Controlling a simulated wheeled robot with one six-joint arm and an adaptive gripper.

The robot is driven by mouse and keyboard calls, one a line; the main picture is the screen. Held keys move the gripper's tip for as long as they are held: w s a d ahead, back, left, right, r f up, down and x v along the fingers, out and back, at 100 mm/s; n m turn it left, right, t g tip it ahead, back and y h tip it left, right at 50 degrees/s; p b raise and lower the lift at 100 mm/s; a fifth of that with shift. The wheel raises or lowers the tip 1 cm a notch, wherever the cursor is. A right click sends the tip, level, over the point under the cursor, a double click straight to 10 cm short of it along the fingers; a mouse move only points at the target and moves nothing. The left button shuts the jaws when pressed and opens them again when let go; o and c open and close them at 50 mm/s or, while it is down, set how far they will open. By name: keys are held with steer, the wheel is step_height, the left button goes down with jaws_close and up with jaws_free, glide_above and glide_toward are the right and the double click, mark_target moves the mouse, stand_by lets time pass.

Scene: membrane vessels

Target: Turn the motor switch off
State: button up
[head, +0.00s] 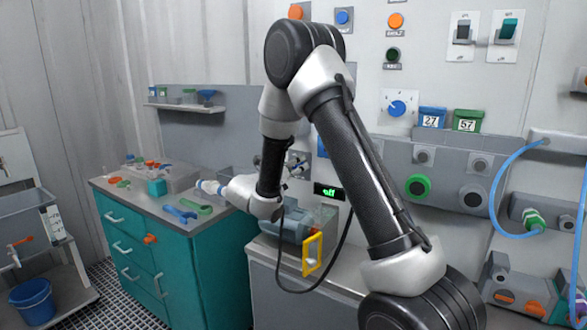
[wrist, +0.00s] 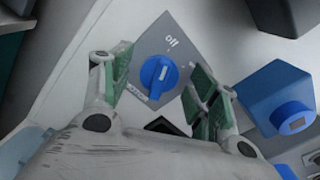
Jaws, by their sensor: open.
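The switch is a blue round knob (wrist: 158,77) on a grey plate (wrist: 148,45) in the wrist view. Whether either finger touches the knob is unclear.
A blue box (wrist: 285,97) stands close right of my gripper. In the head view a small green-lit display (head: 328,190) sits above a grey-blue machine (head: 292,226) and a yellow frame (head: 312,253). Another blue dial (head: 397,108) is on the wall. A teal cabinet (head: 200,260) stands left.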

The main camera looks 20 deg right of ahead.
steer(key=v, duration=1.1)
steer(key=shift+s+a, duration=0.2)
steer(key=shift+a, duration=0.05)
